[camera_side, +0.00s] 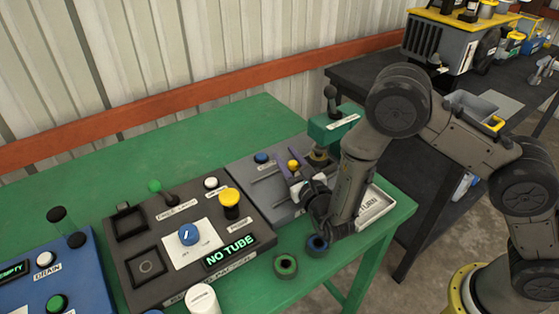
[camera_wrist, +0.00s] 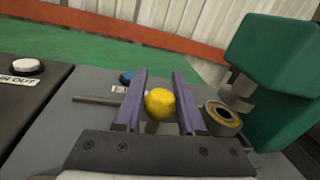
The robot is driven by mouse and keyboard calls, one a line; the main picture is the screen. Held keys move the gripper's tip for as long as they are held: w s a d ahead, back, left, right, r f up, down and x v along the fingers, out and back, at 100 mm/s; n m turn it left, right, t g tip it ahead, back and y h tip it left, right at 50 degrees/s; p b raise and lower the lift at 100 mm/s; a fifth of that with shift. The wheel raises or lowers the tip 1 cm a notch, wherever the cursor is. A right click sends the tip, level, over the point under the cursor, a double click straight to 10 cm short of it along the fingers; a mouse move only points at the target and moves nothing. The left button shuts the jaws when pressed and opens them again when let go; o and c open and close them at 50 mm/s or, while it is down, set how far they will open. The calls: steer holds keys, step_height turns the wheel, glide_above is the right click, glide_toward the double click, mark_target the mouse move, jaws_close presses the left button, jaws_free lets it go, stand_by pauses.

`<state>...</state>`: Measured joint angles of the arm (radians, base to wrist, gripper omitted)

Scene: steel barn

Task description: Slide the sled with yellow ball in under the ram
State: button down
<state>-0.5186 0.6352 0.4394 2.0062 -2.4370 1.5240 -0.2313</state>
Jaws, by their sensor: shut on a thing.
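The yellow ball (camera_side: 293,164) is a small knob above the grey press base. My gripper (camera_side: 297,180) is shut on it from the front; in the wrist view the ball (camera_wrist: 160,104) sits between my two purple fingers (camera_wrist: 156,100). The sled's body under the ball is mostly hidden by my gripper. A thin rail (camera_wrist: 94,100) runs out to the left. The green press head (camera_side: 332,128) stands at the right, its grey ram (camera_wrist: 238,90) pointing down. A yellow-rimmed round cup (camera_wrist: 223,114) is just right of my fingers, close beneath the ram; I cannot tell whether they touch.
A blue button (camera_side: 261,158) is behind the rails. A dark panel (camera_side: 180,262) reading "NO TUBE" stands left. A white tray (camera_side: 376,205) lies right of my gripper. The green table (camera_side: 120,175) is clear at the back.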

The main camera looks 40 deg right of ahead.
steer(key=shift+d, duration=0.35)
steer(key=c, duration=0.5)
jaws_free()
steer(key=shift+a, duration=0.1)
steer(key=shift+s, duration=0.1)
steer(key=shift+s+a, duration=0.15)
steer(key=shift+s, duration=0.2)
steer(key=s, duration=0.4)
steer(key=s+a, duration=0.1)
steer(key=s, duration=0.3)
steer(key=s+a, duration=0.1)
steer(key=s, duration=0.3)
steer(key=shift+s+a, duration=0.2)
steer(key=shift+s, duration=0.15)
